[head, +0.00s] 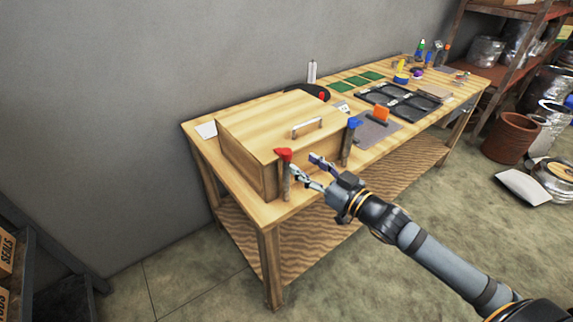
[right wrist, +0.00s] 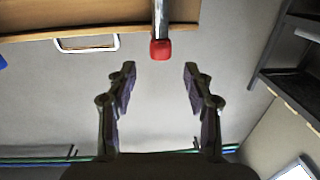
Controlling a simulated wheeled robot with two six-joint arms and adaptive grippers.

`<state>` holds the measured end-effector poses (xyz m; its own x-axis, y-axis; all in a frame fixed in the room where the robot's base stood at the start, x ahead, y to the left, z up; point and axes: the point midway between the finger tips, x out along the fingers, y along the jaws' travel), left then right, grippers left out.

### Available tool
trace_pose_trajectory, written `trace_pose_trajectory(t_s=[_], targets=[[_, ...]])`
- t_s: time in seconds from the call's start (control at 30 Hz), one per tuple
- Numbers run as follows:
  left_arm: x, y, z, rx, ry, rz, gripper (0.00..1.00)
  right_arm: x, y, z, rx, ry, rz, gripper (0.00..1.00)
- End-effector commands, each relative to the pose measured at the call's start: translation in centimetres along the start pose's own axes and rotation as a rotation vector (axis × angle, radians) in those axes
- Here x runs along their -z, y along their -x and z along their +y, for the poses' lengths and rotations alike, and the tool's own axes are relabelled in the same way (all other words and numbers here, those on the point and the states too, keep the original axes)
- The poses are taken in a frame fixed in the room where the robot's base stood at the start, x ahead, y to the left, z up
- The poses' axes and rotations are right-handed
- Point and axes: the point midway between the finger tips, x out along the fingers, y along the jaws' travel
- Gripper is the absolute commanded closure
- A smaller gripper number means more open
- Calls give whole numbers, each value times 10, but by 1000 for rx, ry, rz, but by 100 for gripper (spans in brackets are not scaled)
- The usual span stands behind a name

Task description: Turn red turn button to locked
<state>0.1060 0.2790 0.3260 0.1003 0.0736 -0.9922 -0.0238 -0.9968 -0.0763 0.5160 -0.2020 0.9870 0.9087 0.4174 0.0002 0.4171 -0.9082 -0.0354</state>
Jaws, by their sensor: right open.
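The red turn button (head: 283,155) sits at the top of an upright post by the front left corner of the wooden box. In the right wrist view, its red tip (right wrist: 160,49) shows just beyond and between my fingertips, on a grey metal rod. My right gripper (head: 304,164) is open and empty, close to the right of the red button in the head view. In the right wrist view, the gripper (right wrist: 159,70) shows clear space between its two fingers. I cannot see contact with the button. My left gripper is not in view.
The wooden box (head: 240,135) has a metal handle (head: 307,127) on its lid. A blue button (head: 354,123) tops another post at its front right. The workbench (head: 276,213) also holds a grey mat (head: 378,134) and a black tray (head: 433,103).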

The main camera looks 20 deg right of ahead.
Motion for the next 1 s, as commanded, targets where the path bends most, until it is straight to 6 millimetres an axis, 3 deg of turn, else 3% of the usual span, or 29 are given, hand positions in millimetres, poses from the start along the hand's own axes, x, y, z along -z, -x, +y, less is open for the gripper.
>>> trace_pose_trajectory(t_s=[0.03, 0.23, 0.3, 0.7, 1.0], targets=[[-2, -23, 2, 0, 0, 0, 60, -10, -6, 2, -8, 0, 9, 48], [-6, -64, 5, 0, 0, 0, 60, -9, -27, 0, -1, -1, 9, 48], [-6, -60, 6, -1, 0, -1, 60, -1, -34, 2, -9, -7, 7, 48], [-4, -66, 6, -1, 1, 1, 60, 1, -74, 0, -1, -3, 2, 48], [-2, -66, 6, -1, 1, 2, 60, 0, -79, 0, 1, 1, -1, 48]])
